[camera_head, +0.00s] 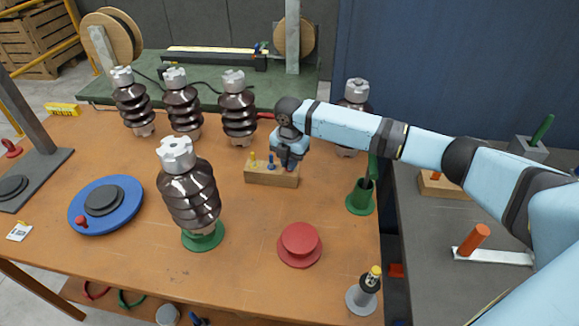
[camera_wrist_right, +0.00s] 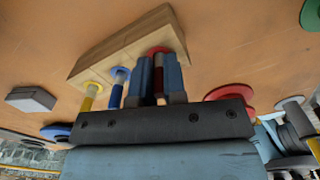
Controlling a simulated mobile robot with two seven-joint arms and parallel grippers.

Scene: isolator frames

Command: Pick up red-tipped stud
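A wooden block (camera_head: 272,179) lies near the middle of the brown table and holds a yellow-tipped stud (camera_head: 252,158), a blue-tipped stud (camera_head: 270,162) and, at its right end, the red-tipped stud. My right gripper (camera_head: 287,161) points down over that right end. In the right wrist view, the two fingers (camera_wrist_right: 159,75) stand on either side of the red-tipped stud (camera_wrist_right: 158,82), whose dark reddish shaft fills the narrow gap between them. Its red collar (camera_wrist_right: 160,50) shows at the block. The fingers hide much of this stud. My left gripper is not in view.
A large brown insulator (camera_head: 188,195) stands on a green base at front left; several more stand behind the block. A green holder (camera_head: 361,196) stands right of the block, a red knobbed disc (camera_head: 299,244) in front. A blue disc (camera_head: 106,206) lies left. Table between is clear.

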